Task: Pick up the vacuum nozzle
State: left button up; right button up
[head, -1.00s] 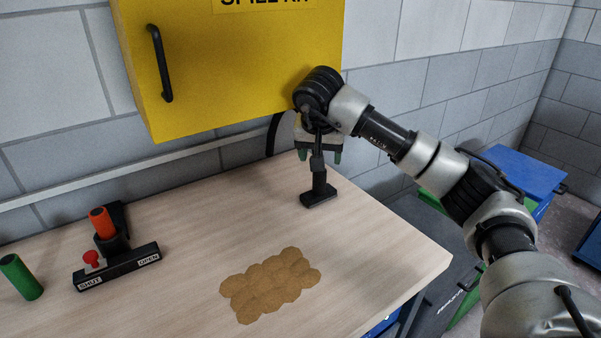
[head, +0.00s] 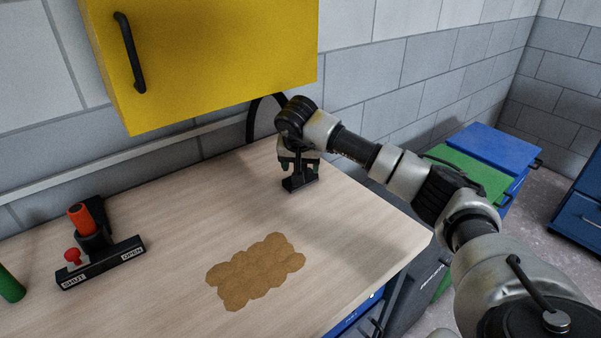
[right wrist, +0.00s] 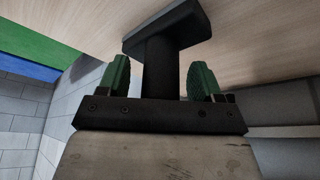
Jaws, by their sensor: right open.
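The vacuum nozzle (head: 300,182) is black, with a flat oblong foot standing upright on the wooden bench top. In the right wrist view its tube (right wrist: 161,68) rises from the foot (right wrist: 168,28). My right gripper (head: 300,164) is low over the nozzle, close above the foot. In the right wrist view my right gripper (right wrist: 160,80) is open, with one green-padded finger on each side of the tube. A gap shows between each finger and the tube. The upper part of the nozzle is hidden by the gripper and wrist. My left gripper is not in view.
A yellow cabinet (head: 205,55) hangs above the bench (head: 190,210). A black hose (head: 250,120) loops behind my right wrist. A brown patch (head: 255,270) lies on the bench. A SHUT/OPEN control block (head: 100,262) with red and orange parts stands at left, beside a green cylinder (head: 9,285).

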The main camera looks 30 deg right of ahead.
jog(key=c, duration=1)
jog(key=shift+c, duration=0.3)
jog(key=shift+r, duration=0.55)
jog(key=r, duration=0.2)
jog(key=s+r, duration=0.1)
jog(key=shift+d+r+b, duration=0.25)
jog(key=shift+r+b, duration=0.1)
jog(key=shift+b, duration=0.05)
jog(key=s+d+r+b, duration=0.1)
jog(key=s+d+r, duration=0.2)
jog(key=s+r, duration=0.3)
jog(key=s, duration=0.4)
jog(key=shift+d, duration=0.2)
jog(key=shift+r, duration=0.1)
